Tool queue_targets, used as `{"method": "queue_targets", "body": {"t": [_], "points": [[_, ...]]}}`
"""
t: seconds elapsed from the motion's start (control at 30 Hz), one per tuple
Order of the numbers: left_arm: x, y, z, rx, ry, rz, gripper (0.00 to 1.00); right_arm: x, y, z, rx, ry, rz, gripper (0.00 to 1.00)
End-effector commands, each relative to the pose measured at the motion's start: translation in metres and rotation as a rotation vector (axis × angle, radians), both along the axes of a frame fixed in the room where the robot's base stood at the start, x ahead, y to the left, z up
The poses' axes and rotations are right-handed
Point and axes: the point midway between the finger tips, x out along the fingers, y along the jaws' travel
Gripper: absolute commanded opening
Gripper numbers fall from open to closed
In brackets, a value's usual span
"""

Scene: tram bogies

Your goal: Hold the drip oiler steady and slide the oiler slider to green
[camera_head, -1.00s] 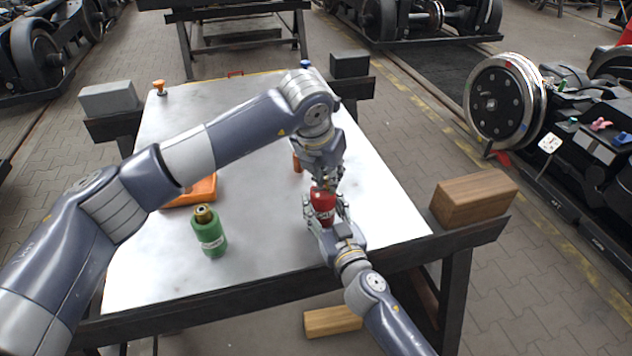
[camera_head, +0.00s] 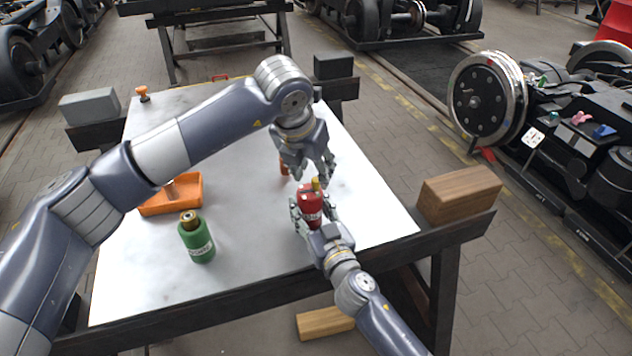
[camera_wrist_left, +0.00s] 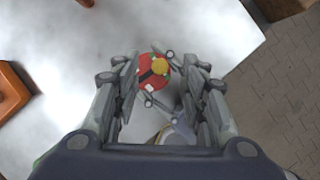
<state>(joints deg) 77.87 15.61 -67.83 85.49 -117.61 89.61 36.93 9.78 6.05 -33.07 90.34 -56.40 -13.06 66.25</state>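A red drip oiler (camera_head: 310,202) with a yellow top and a white label stands upright near the table's right front edge. My right gripper (camera_head: 313,212) is shut around its body from the front. My left gripper (camera_head: 315,176) is just above and behind the oiler, its fingers spread and empty, pointing down. In the left wrist view the oiler (camera_wrist_left: 148,82) shows from above between the open fingers, with its yellow cap and a dark band on top.
A green bottle (camera_head: 197,243) stands on the white table (camera_head: 250,245) left of the oiler. An orange tray (camera_head: 187,190) lies behind it, partly under my left arm. A wooden block (camera_head: 458,194) sits at the right edge. The table's left front is clear.

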Motion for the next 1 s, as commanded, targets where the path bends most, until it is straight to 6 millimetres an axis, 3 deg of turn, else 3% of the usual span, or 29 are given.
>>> {"method": "queue_targets", "body": {"t": [0.2, 0.4, 0.8, 0.83, 0.93, 1.0], "points": [[-0.016, 0.008, 0.046, -0.002, -0.006, -0.001, 0.39, 0.000, -0.001, -0.001, 0.000, 0.001, -0.001, 0.19], [-0.026, 0.014, 0.074, -0.001, -0.004, 0.001, 0.39, 0.000, -0.001, -0.001, 0.000, 0.001, -0.001, 0.19], [-0.030, 0.016, 0.083, -0.001, -0.002, 0.000, 0.39, 0.000, 0.000, 0.000, 0.000, 0.001, -0.001, 0.19], [-0.030, 0.016, 0.083, -0.001, -0.002, 0.000, 0.39, 0.000, 0.000, 0.000, 0.000, 0.001, -0.001, 0.48], [-0.030, 0.016, 0.083, -0.001, -0.002, 0.000, 0.39, 0.000, 0.000, 0.000, 0.000, 0.001, -0.001, 0.70], [-0.030, 0.016, 0.083, -0.001, -0.002, 0.000, 0.39, 0.000, 0.000, 0.000, 0.000, 0.001, -0.001, 0.70]]}}
